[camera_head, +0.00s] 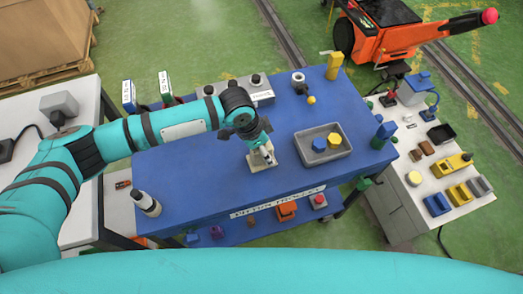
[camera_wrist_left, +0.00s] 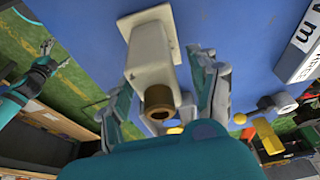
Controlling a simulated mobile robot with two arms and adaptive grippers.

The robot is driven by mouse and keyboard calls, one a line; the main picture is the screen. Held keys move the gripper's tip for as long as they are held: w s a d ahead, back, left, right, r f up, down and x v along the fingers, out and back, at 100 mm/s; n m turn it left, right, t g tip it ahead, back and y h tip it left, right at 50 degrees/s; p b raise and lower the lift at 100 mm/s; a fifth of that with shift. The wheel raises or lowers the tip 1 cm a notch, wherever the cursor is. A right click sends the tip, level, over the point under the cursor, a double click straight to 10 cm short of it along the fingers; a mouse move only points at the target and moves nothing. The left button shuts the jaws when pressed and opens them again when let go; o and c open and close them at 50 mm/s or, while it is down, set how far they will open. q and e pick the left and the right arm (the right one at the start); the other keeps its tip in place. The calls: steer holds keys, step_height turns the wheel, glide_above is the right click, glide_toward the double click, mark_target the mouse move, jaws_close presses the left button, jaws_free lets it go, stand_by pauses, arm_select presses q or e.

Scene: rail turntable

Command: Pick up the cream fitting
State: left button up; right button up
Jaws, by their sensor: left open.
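The cream fitting (camera_head: 257,164) stands on the blue table in the head view, a pale block on a square base plate. In the left wrist view the cream fitting (camera_wrist_left: 152,58) shows large, with a brown ring-shaped end towards the camera. My left gripper (camera_head: 264,152) is over it, partly hiding it in the head view. In the wrist view the open left gripper (camera_wrist_left: 168,88) has one finger on each side of the fitting; whether they touch it I cannot tell. My right gripper (camera_wrist_left: 47,47) shows small at the left of the wrist view, away from the fitting.
A grey tray (camera_head: 343,152) with blue and yellow pieces stands right of the fitting. A white-and-black bottle (camera_head: 146,204) is at the table's left. A yellow piece (camera_head: 334,65) and a grey ring-shaped part (camera_head: 299,80) are at the back. Blue tabletop left of the fitting is clear.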

arm_select(q)
steer(key=shift+d+f, duration=0.15)
steer(key=shift+f, duration=0.5)
jaws_close()
steer(key=shift+r, duration=0.1)
